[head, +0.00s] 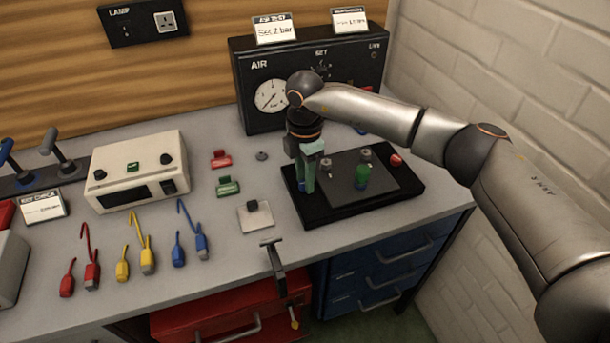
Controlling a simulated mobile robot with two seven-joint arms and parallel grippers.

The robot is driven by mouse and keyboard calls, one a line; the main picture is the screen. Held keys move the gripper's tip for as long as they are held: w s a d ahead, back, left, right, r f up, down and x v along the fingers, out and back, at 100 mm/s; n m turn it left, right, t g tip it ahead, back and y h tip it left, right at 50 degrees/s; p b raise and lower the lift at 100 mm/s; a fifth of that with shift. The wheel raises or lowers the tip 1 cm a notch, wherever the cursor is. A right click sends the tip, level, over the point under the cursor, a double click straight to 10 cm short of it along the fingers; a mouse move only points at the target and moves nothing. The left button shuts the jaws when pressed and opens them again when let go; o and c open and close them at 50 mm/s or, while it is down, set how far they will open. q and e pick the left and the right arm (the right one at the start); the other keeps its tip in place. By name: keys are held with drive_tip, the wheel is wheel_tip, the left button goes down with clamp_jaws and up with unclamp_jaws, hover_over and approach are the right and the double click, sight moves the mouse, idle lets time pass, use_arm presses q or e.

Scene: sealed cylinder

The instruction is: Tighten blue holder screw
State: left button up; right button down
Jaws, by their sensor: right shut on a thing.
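A black base plate (345,205) lies on the bench in front of the air box. A small blue part, which looks like the blue holder (301,187), shows low on its left side. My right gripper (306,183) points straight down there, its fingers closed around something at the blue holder. The screw itself is hidden by the fingers. A red part (397,160) is at the plate's right edge. My left gripper is not in view.
The air box (268,97) with its gauge stands close behind. A white power unit (137,170), coloured leads (147,258) and red and green clips (228,186) lie to the left. A dark T-shaped handle (274,262) is at the bench's front edge, above drawers (385,265).

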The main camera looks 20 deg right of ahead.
drive_tip(key=shift+w+r, duration=0.2)
drive_tip(key=shift+r, duration=0.15)
drive_tip(key=c, duration=0.8)
unclamp_jaws()
drive_tip(key=shift+s, duration=0.1)
drive_tip(key=shift+o, duration=1.1)
drive_tip(key=shift+f, duration=0.2)
drive_tip(key=shift+r, duration=0.1)
wheel_tip(320, 180, up, 12)
drive_tip(key=b, duration=0.1)
drive_tip(key=shift+r+b, duration=0.2)
drive_tip(key=shift+b, duration=0.2)
